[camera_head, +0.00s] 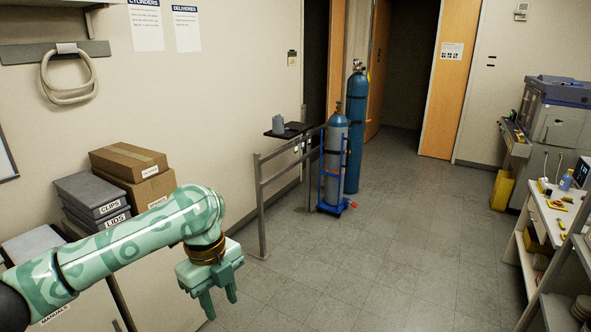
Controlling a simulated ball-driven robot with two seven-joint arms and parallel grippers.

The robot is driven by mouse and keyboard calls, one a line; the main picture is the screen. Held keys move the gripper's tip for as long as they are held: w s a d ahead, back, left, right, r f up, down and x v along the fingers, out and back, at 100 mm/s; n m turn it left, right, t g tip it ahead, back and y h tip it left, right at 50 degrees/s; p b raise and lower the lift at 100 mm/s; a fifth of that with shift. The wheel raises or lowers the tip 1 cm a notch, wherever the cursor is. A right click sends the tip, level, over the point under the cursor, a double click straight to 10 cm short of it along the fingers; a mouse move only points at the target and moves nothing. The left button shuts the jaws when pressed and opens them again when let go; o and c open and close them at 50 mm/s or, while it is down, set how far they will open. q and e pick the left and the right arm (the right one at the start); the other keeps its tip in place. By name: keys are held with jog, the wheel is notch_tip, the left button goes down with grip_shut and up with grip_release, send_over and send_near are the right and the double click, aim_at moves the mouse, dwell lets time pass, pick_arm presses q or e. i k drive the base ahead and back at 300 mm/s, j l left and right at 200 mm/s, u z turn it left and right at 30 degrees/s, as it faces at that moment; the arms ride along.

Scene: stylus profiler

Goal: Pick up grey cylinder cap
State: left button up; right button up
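A small grey cylinder cap (278,125) stands on a small black shelf (292,134) by the metal rail in the middle distance. My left gripper (220,305) hangs low in the foreground, fingers pointing down with a gap between them. It is open and empty, well short of the cap and apart from it. My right gripper is not in view.
A grey gas cylinder (335,150) on a blue cart and a taller blue cylinder (355,130) stand right of the metal rail (262,205). Boxes (128,160) are stacked on the left. A cluttered bench (548,218) is at right. The middle floor (400,250) is clear.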

aim_at(278, 121)
jog(key=i, duration=5.6)
jog(key=i+u, duration=0.15)
jog(key=i, duration=0.4)
jog(key=i+l+u, duration=0.15)
jog(key=i, duration=0.35)
